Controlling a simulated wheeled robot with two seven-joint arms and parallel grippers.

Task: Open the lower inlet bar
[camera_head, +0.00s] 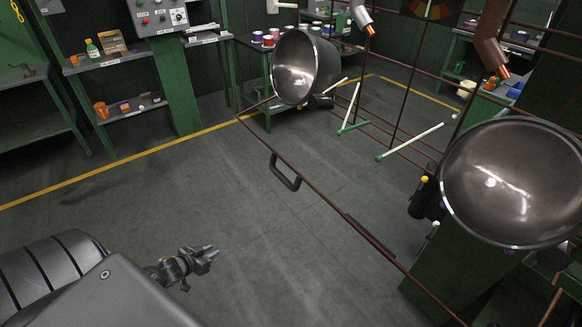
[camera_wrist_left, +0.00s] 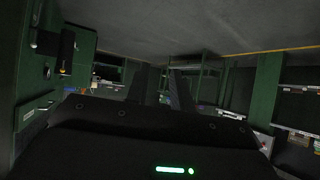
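The lower inlet bar (camera_head: 332,203) is a long thin brown rod that runs slantwise from the upper middle to the bottom right in the head view. A dark loop handle (camera_head: 286,178) hangs from it. My left gripper (camera_head: 211,254) is at the lower left of the handle, apart from it, over bare floor in the picture. Its two fingers also show in the wrist view (camera_wrist_left: 164,86), with a gap between them and nothing held. The bar and handle cannot be made out in the wrist view. My right gripper is not in view.
A large metal pot (camera_head: 514,184) is at the right and another pot (camera_head: 296,68) is at the back middle. White rods with green ends (camera_head: 410,141) lie beyond the bar. Shelves (camera_head: 108,62) line the back left. The floor (camera_head: 170,180) left of the bar is clear.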

